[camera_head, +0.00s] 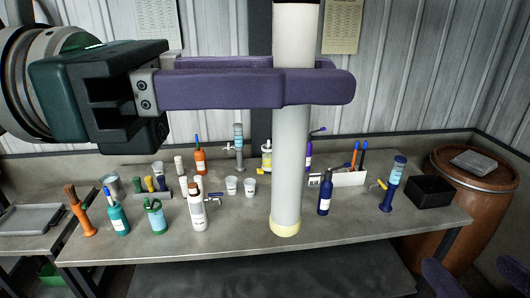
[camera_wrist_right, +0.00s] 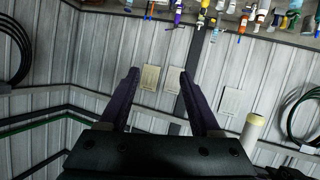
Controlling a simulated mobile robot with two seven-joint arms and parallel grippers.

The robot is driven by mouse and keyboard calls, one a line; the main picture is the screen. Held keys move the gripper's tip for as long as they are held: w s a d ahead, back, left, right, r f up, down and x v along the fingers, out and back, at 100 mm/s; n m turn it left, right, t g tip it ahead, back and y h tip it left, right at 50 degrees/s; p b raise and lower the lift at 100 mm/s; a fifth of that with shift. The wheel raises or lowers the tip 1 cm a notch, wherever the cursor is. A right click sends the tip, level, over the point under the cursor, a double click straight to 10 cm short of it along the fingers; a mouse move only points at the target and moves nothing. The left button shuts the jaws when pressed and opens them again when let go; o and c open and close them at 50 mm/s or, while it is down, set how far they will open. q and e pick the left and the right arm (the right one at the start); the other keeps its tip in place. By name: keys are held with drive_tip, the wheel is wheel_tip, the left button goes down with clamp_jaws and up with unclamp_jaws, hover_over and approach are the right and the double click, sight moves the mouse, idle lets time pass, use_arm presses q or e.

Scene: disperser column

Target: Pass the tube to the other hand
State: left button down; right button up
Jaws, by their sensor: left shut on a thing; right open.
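The tube (camera_head: 288,160) is a long pale cylinder with a yellowish lower end. It hangs upright in front of the bench in the head view, its top cut off by the frame. My left gripper (camera_head: 335,80) comes in from the left and is shut on the tube's upper part, one purple finger in front and one behind. My right gripper (camera_wrist_right: 159,75) is open and empty in the right wrist view. Its purple fingertips also show at the lower right of the head view. The tube (camera_wrist_right: 249,135) shows right of its fingers there, apart from them.
The grey bench (camera_head: 350,222) holds several bottles, two white cups and a black bin (camera_head: 430,191). A brown barrel (camera_head: 478,190) stands at the right. The wrist view shows the bench upside down, with coiled hoses on the wall.

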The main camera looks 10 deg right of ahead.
drive_tip(key=a+r+n+t+y, duration=0.1)
drive_tip(key=a+r+t+y, duration=0.25)
drive_tip(key=a, duration=0.25)
drive_tip(key=n+t+y, duration=0.2)
drive_tip(key=n+y, duration=0.1)
drive_tip(key=y, duration=0.1)
approach(274, 156)
drive_tip(key=w, duration=0.2)
drive_tip(key=shift+w+a+f, duration=0.1)
drive_tip(key=shift+w+a, duration=0.2)
drive_tip(key=shift+w, duration=1.6)
drive_tip(key=shift+w+a+f, duration=0.1)
drive_tip(key=shift+w+a, duration=0.25)
drive_tip(key=shift+w, duration=1.55)
drive_tip(key=shift+w+a+f, duration=0.1)
drive_tip(key=shift+w+a, duration=0.2)
drive_tip(key=shift+w, duration=1.65)
drive_tip(key=shift+a+r, duration=0.1)
drive_tip(key=shift+a, duration=0.05)
clamp_jaws()
use_arm(q)
drive_tip(key=c, duration=0.6)
unclamp_jaws()
